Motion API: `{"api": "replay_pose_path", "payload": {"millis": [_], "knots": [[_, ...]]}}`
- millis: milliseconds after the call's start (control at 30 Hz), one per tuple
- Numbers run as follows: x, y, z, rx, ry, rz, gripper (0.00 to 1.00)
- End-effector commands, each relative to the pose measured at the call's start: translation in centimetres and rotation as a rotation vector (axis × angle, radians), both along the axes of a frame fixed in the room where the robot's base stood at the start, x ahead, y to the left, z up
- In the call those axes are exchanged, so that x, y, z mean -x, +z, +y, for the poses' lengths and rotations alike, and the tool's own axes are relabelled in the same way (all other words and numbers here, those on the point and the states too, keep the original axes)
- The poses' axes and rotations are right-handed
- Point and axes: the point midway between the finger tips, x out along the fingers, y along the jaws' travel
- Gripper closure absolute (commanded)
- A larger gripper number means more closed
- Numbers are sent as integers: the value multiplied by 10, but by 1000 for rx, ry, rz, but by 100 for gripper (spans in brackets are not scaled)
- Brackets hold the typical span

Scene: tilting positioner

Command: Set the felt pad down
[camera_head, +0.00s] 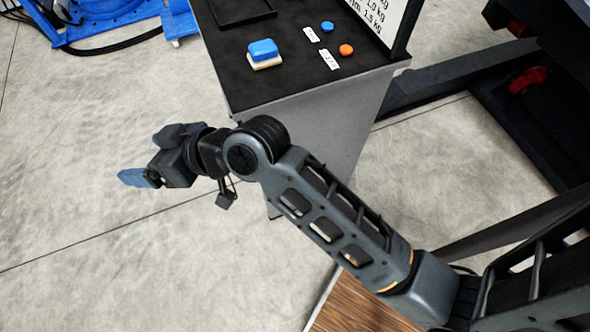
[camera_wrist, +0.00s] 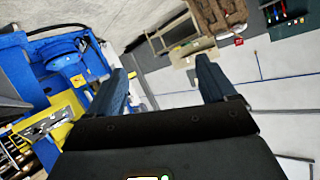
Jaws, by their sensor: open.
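A small blue block with a pale, cream layer under it (camera_head: 264,54) sits on the black top of a grey stand (camera_head: 232,88). It is the only pad-like thing that I see, and I cannot tell for sure that it is the felt pad. My gripper (camera_head: 135,177) is to the left of the stand, out over the floor and apart from the block. In the wrist view my gripper (camera_wrist: 160,68) has its two blue fingers wide apart, with nothing between them. The block is not visible in the wrist view.
A blue disc (camera_head: 327,26) and an orange disc (camera_head: 346,50) lie beside small white labels on the stand. A dark shallow tray (camera_head: 243,20) and an upright white sign (camera_head: 375,14) are there too. Blue machinery (camera_wrist: 65,62) fills the wrist view's left. Floor around my gripper is clear.

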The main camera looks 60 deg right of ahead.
Motion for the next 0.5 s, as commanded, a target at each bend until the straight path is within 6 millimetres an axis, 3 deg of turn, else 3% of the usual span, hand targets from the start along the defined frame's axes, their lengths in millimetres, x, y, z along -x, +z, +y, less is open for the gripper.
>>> {"api": "replay_pose_path", "payload": {"millis": [33,267,500], "knots": [[20,-8,4,-23,-38,7,16],[107,-29,-9,-57,-228,2,16],[209,-29,-43,11,-357,-21,16]]}}
